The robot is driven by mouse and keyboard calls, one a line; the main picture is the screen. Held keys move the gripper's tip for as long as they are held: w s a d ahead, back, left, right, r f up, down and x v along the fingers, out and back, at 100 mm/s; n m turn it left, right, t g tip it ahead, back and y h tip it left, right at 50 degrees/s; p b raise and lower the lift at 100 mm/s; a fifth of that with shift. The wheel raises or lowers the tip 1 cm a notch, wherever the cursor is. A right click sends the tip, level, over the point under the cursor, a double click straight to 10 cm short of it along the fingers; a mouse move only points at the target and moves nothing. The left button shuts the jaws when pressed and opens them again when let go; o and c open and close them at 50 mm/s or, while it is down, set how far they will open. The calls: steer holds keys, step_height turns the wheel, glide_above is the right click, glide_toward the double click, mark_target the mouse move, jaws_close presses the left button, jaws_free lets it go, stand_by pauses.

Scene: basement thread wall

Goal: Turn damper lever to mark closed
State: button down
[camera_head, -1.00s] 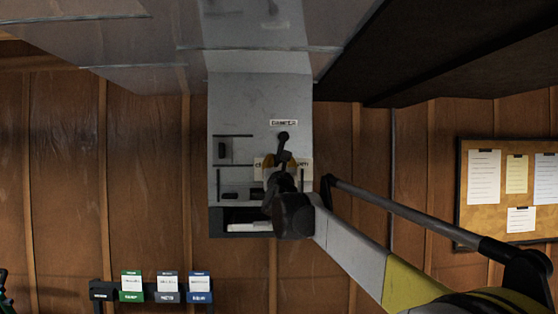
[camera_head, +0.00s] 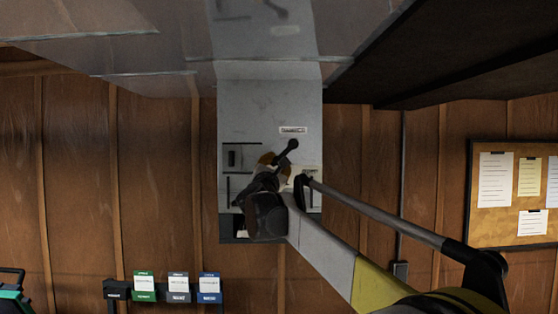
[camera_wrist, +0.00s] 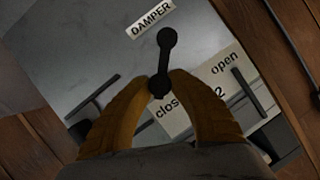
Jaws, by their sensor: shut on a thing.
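The black damper lever (camera_head: 286,150) is on the grey duct panel (camera_head: 265,100), below a "DAMPER" label (camera_head: 293,130). In the head view it slants from its round upper end down to the left. My gripper (camera_head: 270,160) is at its lower end. In the wrist view my gripper's orange fingers (camera_wrist: 158,88) are shut on the lower knob of the lever (camera_wrist: 164,62). The "open" label (camera_wrist: 225,63) is to the right of the lever. The label beginning "clos" (camera_wrist: 168,109) is just below the knob, partly hidden by the right finger.
A black-edged slot fitting (camera_head: 240,157) is left of the lever on the panel. A dark overhead duct (camera_head: 430,60) hangs at upper right. A cork board (camera_head: 510,210) is on the wooden wall at right. Card holders (camera_head: 178,290) are at lower left.

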steer(key=shift+r, duration=0.15)
steer(key=c, duration=1.2)
jaws_free()
steer(key=shift+o, duration=0.2)
steer(key=v, duration=1.2)
